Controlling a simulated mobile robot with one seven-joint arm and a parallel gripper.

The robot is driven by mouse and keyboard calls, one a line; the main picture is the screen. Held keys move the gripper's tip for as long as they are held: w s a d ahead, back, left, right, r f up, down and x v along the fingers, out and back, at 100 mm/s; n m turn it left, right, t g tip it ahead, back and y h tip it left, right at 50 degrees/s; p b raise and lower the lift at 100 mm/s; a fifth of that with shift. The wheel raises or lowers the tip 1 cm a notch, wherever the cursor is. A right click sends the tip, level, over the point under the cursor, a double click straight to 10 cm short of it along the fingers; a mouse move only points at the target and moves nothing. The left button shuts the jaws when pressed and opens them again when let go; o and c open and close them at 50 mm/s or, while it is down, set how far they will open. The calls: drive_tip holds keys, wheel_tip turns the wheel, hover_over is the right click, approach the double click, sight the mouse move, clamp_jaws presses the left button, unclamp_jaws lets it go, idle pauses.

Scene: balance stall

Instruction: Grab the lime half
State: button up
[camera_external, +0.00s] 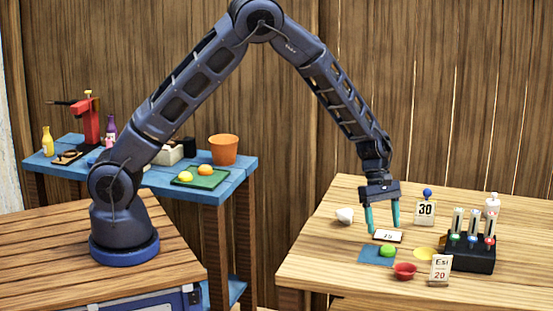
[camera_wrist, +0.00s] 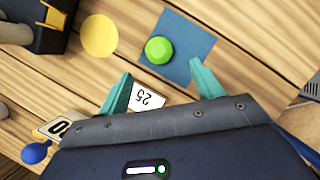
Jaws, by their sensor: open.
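The green lime half (camera_external: 387,250) sits on a blue square mat (camera_external: 370,255) on the right-hand wooden table. In the wrist view the lime half (camera_wrist: 159,50) rests near the left part of the blue mat (camera_wrist: 190,35). My gripper (camera_external: 383,229) is open, with teal fingers pointing down above the table, just behind the lime half. In the wrist view my gripper (camera_wrist: 163,90) has nothing between its fingers at their height; the lime half lies beyond the fingertips, apart from them.
A white card marked 25 (camera_wrist: 148,97) is close to the fingers. A yellow disc (camera_external: 424,253), a red bowl (camera_external: 404,271), a price card (camera_external: 440,269) and a black rack with tubes (camera_external: 470,255) stand nearby. A white cup-like object (camera_external: 345,215) and a 30 card (camera_external: 425,211) are behind.

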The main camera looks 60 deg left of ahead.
sight(388, 250)
drive_tip(key=shift+d+x, duration=0.2)
drive_tip(key=shift+x, duration=2.95)
drive_tip(key=shift+w+r, duration=0.1)
drive_tip(key=c, duration=1.1)
drive_tip(key=shift+o, duration=0.2)
drive_tip(key=shift+r, duration=0.15)
